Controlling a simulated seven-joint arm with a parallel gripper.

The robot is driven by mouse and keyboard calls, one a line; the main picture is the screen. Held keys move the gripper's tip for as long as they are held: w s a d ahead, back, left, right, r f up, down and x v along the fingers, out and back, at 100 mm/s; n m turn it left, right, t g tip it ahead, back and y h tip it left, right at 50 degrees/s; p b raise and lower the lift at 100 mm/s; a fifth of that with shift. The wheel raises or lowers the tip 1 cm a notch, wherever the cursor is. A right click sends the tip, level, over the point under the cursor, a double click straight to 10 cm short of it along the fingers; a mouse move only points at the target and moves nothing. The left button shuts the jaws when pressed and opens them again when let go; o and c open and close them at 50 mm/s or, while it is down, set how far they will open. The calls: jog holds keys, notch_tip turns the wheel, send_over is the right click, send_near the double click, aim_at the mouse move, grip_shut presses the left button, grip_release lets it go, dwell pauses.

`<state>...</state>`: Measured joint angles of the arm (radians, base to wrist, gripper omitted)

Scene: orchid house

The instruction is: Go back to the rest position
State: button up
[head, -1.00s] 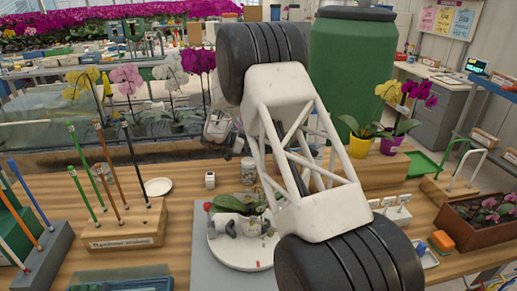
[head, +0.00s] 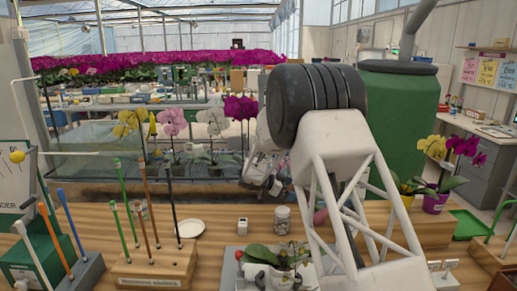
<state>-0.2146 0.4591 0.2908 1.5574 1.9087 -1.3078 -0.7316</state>
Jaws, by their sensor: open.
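My gripper (head: 266,186) shows in part in the head view, beyond my white lattice arm link and black joint. It hangs in the air in front of the far orchids, above and behind the workbench (head: 215,213). Its jaws are open, and I see nothing held in them.
A wooden block (head: 152,270) with upright stakes stands at left front, near a white dish (head: 190,228). A small jar (head: 282,219) stands mid-bench. A large green barrel (head: 402,120) and potted yellow and purple orchids (head: 437,203) stand right.

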jog(key=s+a+r+n+t+y, duration=0.1)
jog(key=s+r+n+t+y, duration=0.2)
jog(key=r, duration=0.4)
jog(key=s+a+r+n+t+y, duration=0.1)
jog(key=r+n+t+y, duration=0.15)
jog(key=r+t, duration=0.45)
jog(key=s+a+r+n+y, duration=0.1)
jog(key=s+r+n+y, duration=0.25)
jog(key=s, duration=0.35)
jog(key=s+r+n+y, duration=0.2)
jog(key=s+r+y, duration=0.25)
jog(key=s, duration=0.25)
jog(key=s+d+f+n+g, duration=0.2)
jog(key=s+g, duration=0.1)
jog(key=s, duration=1.2)
jog(key=s+d+f+n+g, duration=0.2)
jog(key=s+g, duration=0.1)
jog(key=s, duration=1.1)
jog(key=s+d+f+n+g, duration=0.2)
jog(key=s+d+g, duration=0.1)
jog(key=s, duration=1.2)
jog(key=shift+s+f+g+h, duration=0.3)
jog(key=shift+g+h, duration=0.05)
jog(key=shift+g, duration=0.15)
